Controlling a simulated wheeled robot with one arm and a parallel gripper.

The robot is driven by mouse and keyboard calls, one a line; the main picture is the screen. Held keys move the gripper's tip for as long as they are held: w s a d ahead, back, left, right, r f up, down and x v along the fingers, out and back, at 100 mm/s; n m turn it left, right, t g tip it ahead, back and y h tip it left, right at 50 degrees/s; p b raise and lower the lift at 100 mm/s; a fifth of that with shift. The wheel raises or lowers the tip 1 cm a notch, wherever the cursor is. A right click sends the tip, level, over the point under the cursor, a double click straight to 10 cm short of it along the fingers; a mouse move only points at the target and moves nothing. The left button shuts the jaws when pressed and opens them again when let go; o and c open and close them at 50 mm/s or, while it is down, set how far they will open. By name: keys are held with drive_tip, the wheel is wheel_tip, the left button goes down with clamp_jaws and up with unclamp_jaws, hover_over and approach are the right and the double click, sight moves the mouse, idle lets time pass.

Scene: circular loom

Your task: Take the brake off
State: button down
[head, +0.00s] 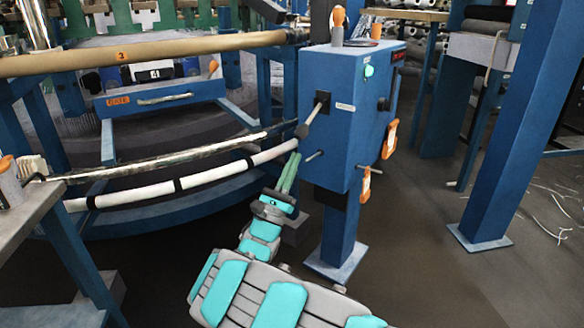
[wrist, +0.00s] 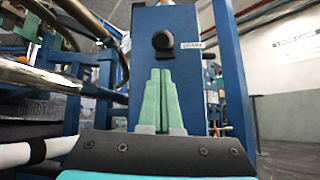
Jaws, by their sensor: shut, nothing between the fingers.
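A blue control box (head: 330,130) stands on a post right of the loom. A lever with a dark round knob (head: 302,131) sticks out of a dark slot on its front face and slants down to the left. A small white label (head: 345,107) is beside the slot, too small to read. In the wrist view the knob (wrist: 162,40) is seen end-on, just above the fingertips, with the label (wrist: 191,45) to its right. My gripper (head: 292,158) has its green fingers together and empty, pointing up below the knob. I cannot tell whether they touch it.
A white roller (head: 180,184) with black bands runs close left of my gripper. A blue pillar (head: 510,130) stands right; floor between is clear.

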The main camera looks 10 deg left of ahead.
sight(302, 139)
drive_tip(key=x, duration=0.6)
drive_tip(key=shift+w, duration=0.2)
drive_tip(key=shift+d+r, duration=0.1)
drive_tip(key=shift+r, duration=0.15)
drive_tip(key=shift+s+r+g+y+p, duration=0.2)
drive_tip(key=shift+g+y+p, duration=0.1)
drive_tip(key=shift+g+p, duration=0.3)
